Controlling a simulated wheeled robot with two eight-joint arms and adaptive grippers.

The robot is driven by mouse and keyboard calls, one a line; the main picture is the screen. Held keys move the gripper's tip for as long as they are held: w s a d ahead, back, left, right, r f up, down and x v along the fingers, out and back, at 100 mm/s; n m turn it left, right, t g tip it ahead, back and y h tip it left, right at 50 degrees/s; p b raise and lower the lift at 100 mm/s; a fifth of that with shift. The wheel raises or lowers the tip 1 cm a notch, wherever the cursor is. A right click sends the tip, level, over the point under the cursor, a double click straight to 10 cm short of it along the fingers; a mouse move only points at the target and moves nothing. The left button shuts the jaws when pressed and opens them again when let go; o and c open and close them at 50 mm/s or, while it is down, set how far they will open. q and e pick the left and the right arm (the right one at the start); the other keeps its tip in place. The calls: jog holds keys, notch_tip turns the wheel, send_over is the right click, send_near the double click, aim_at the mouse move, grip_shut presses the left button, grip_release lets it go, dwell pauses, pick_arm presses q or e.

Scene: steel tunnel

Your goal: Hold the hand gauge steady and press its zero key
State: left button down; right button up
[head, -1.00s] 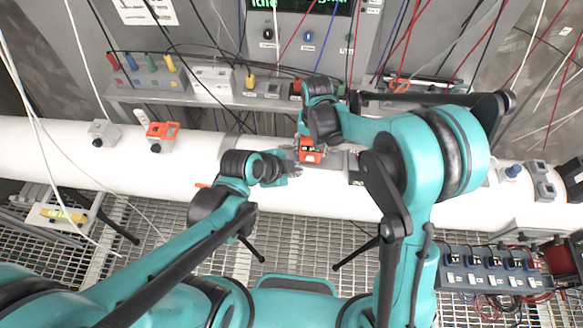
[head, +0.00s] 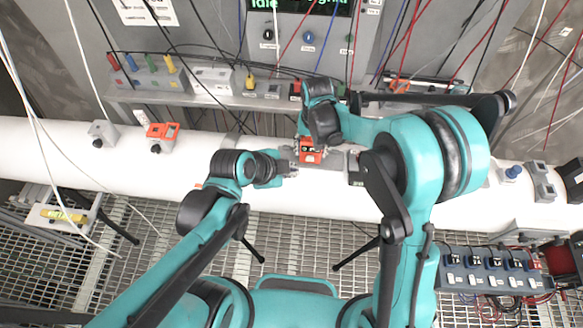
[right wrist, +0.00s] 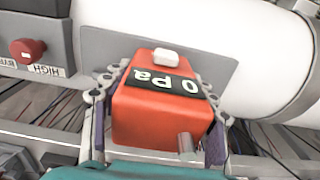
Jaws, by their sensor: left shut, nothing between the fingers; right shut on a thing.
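The hand gauge is an orange box (right wrist: 160,112) with a dark display reading "0 Pa", upside down in the right wrist view. A small white key (right wrist: 166,55) sits beyond the display, and a metal stub (right wrist: 186,145) is at its near end. My right gripper (right wrist: 160,115) is shut on the gauge, with fingers along both sides. In the head view the gauge (head: 310,152) is over the white pipe (head: 345,199). My left gripper (head: 290,163) is shut and empty, close to the gauge's left side; whether it touches is unclear.
Another orange device (head: 162,131) and a grey box (head: 104,132) sit on the pipe to the left. A shelf with coloured plugs (head: 152,66) and hanging cables lies behind. A red button (right wrist: 28,50) shows at the left in the wrist view.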

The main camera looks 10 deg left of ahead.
jog(key=o, duration=1.4)
jog(key=shift+c, duration=0.2)
